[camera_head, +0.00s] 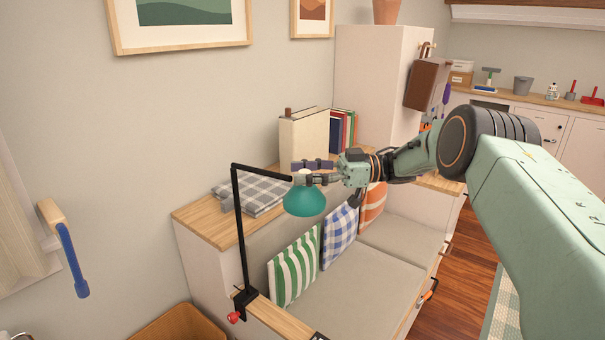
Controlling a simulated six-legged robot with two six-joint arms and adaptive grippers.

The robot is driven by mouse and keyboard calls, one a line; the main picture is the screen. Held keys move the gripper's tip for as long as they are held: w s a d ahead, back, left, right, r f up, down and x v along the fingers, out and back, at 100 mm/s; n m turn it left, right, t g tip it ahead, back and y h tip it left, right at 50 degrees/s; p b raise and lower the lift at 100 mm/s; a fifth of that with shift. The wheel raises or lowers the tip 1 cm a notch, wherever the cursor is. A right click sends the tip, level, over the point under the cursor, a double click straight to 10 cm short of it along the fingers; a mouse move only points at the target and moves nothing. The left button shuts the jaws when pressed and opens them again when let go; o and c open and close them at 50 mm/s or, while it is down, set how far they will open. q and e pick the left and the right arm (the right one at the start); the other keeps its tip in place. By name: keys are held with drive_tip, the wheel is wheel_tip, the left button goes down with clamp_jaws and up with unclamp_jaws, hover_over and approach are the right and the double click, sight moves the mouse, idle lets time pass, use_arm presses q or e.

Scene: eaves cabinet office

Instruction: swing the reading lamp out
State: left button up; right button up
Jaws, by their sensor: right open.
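The reading lamp has a teal shade (305,200) hanging from a black jointed arm (240,225). A black clamp with a red knob (234,317) holds it to the wooden ledge at the near end of the bench. The lamp arm rises upright, then runs right towards the shade. My right gripper (312,172) is open just above and behind the shade, close to the lamp's top. I cannot tell whether it touches the lamp. My left gripper is not in view.
A cushioned bench (345,285) with striped and checked cushions (295,265) lies below the shade. A folded grey checked cloth (250,195), a cream box (303,137) and several books (343,132) stand on the shelf behind. A white cabinet (370,85) stands farther back.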

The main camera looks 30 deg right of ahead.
drive_tip(key=v, duration=1.1)
drive_tip(key=shift+s+d, duration=0.2)
drive_tip(key=shift+s, duration=0.05)
drive_tip(key=shift+w, duration=0.1)
